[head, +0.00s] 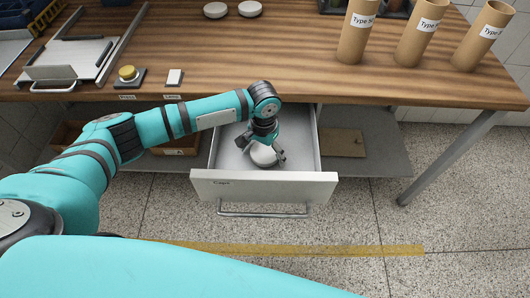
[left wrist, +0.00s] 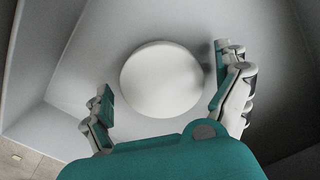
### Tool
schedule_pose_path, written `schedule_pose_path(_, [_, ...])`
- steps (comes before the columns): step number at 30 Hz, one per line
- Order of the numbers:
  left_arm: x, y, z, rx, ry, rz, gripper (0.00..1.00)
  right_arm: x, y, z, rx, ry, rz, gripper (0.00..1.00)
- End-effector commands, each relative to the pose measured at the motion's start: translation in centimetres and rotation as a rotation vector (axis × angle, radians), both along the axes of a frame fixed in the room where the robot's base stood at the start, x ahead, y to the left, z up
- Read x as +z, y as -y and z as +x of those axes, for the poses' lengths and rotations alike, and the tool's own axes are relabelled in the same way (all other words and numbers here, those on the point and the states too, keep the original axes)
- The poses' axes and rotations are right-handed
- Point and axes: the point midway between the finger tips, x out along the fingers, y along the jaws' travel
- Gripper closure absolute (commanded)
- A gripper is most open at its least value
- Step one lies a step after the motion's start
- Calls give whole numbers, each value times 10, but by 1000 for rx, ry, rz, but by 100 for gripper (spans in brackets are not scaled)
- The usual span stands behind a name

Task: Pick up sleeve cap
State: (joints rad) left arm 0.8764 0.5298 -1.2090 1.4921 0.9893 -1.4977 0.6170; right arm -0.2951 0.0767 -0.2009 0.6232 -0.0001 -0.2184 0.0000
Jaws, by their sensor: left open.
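A round white sleeve cap (head: 263,156) lies in the open drawer (head: 264,188) below the table. In the left wrist view the cap (left wrist: 161,79) sits on the drawer floor between the fingers. My left gripper (head: 270,150) reaches down into the drawer over the cap. In the left wrist view my left gripper (left wrist: 163,92) is open, with one finger on each side of the cap. The right finger is close to the cap's edge; I cannot tell if it touches. The left finger is apart from it. My right gripper is not in view.
Two more white caps (head: 215,10) lie at the back of the wooden table (head: 300,60). Several cardboard tubes (head: 357,35) stand at the right. A yellow button (head: 128,73) and a metal tray (head: 68,60) are at the left. The drawer walls surround my gripper closely.

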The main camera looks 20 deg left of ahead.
Motion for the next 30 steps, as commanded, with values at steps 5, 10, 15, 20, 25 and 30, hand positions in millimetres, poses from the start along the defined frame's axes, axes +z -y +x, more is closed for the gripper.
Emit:
schedule_pose_path(5, [-5,0,0,0,1,1,0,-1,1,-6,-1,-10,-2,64])
schedule_pose_path(10, [-5,0,0,0,1,0,7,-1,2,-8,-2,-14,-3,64])
schedule_pose_path(15, [-5,0,0,0,1,0,29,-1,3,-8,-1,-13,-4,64])
schedule_pose_path(20, [-4,0,0,0,1,1,40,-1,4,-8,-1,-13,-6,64])
schedule_pose_path(25, [-2,0,1,0,2,-1,40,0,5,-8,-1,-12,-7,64])
schedule_pose_path(30, [20,0,2,0,5,-2,40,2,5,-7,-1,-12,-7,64])
